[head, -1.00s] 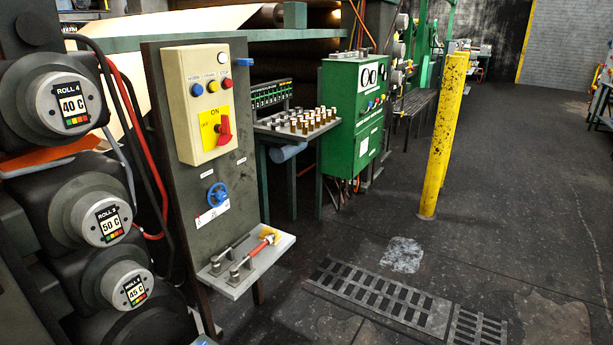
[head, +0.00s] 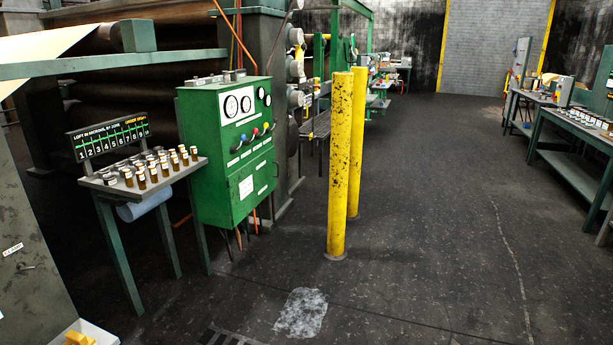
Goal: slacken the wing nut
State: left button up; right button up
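No wing nut can be made out for certain. Neither of my grippers is in view.
A stand with brown bottles (head: 150,170) and a green gauge cabinet (head: 235,150) stand at left. Yellow posts (head: 341,170) rise from the floor at centre. Workbenches (head: 585,140) line the right. The dark floor (head: 430,240) between is clear.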

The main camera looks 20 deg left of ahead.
aim_at(23, 267)
jog(key=i+j+u, duration=0.15)
jog(key=i+u, duration=0.75)
jog(key=i+l+u, duration=0.25)
jog(key=i+u, duration=0.2)
jog(key=i+l+u, duration=0.4)
jog(key=i, duration=0.1)
